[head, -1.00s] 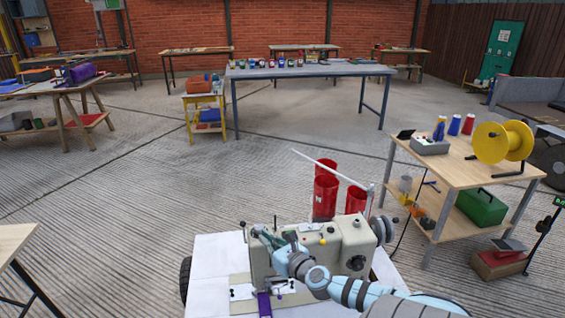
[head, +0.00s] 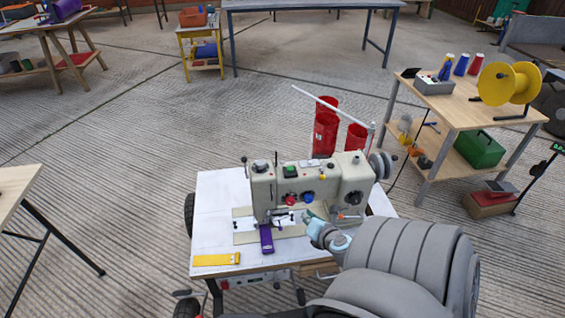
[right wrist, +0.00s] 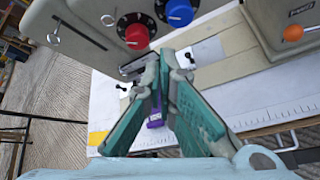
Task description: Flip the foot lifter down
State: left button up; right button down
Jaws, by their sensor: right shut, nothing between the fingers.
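The beige sewing machine (head: 325,188) stands on a white table top, with red and blue dials on its front; its lower front fills the top of the right wrist view (right wrist: 100,25). The needle and presser foot area (head: 282,215) is at its left end, above a purple strip (head: 267,240). I cannot surely pick out the foot lifter; it is too small or hidden behind my fingers. My right gripper (head: 308,217) is in front of the machine, just right of the needle area. In the right wrist view its teal fingers (right wrist: 163,72) meet at the tips, shut and empty, below the dials.
A yellow strip (head: 216,259) lies on the table's front left. Red thread cones (head: 326,130) stand behind the machine. A wooden bench (head: 466,140) with a yellow spool (head: 508,83) stands at the right. The floor to the left is mostly clear.

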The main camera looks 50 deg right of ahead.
jog(key=s+a+f+m+g+y, duration=0.2)
jog(key=s+a+f+m+g, duration=0.2)
jog(key=s+a+f+m, duration=0.55)
jog(key=s+a+f+m+g+y, duration=0.1)
jog(key=s+a+f+m+g, duration=0.25)
jog(key=s+f+m, duration=0.6)
jog(key=s+a+f+m+y, duration=0.1)
jog(key=s+a+f, duration=0.2)
jog(key=a, duration=0.3)
jog(key=s+a+f+m+g+y, duration=0.1)
jog(key=s+a+f+m, duration=0.1)
jog(key=a, duration=0.4)
notch_tip(320, 180, down, 2)
jog(key=shift+s+a+f+y, duration=0.25)
jog(key=shift+s+a+y, duration=0.1)
jog(key=shift+s, duration=0.3)
jog(key=shift+g, duration=0.25)
